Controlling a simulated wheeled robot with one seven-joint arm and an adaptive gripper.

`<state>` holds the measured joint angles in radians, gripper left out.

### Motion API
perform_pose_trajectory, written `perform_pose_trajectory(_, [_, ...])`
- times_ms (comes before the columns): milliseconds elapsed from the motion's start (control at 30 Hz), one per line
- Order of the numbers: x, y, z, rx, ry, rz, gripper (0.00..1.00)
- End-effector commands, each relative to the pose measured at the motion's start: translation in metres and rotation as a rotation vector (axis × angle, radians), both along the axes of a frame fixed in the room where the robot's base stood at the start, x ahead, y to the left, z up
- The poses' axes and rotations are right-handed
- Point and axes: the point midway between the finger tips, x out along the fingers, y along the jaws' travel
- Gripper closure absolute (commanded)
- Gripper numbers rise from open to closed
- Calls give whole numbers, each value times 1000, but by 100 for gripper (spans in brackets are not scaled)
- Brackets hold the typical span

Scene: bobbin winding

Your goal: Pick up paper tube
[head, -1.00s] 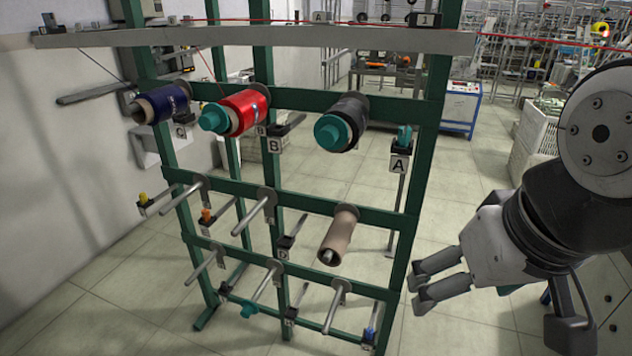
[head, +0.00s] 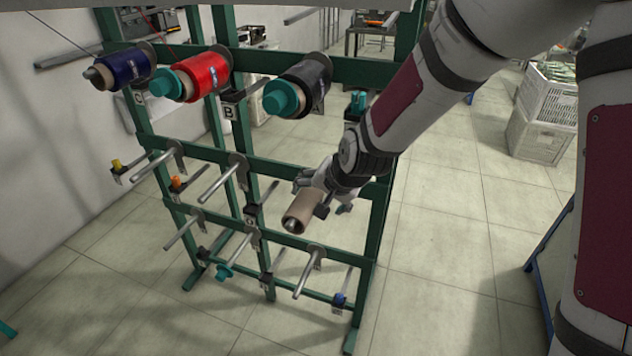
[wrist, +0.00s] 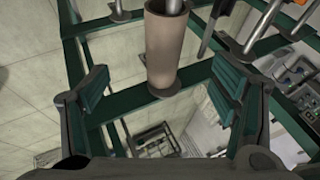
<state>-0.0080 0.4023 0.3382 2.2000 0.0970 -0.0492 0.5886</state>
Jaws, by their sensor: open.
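The tan paper tube (head: 302,208) sits on a metal peg in the middle row of the green rack, at its right side. In the wrist view the tube (wrist: 166,50) stands between and beyond the two fingers, with the peg showing inside its end. My gripper (head: 322,187) is at the tube in the head view, partly overlapping its rear part. In the wrist view my gripper (wrist: 160,95) is open, one finger on each side of the tube, with gaps to both. The fingers do not appear to touch it.
The green rack (head: 371,250) has several bare pegs, such as one (head: 308,270) below the tube. The top row holds a blue spool (head: 128,66), a red spool (head: 205,76) and a black spool (head: 305,85). A white crate (head: 540,125) stands right on open floor.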

Motion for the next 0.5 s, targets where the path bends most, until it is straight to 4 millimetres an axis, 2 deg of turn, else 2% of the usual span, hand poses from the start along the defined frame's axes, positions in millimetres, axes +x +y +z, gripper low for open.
perform_pose_trajectory(67, [5, 9, -12, 30, 5, -16, 20])
perform_pose_trajectory(267, [14, 19, -27, 56, 5, -33, 20])
perform_pose_trajectory(500, [36, 32, -63, 54, 6, -32, 20])
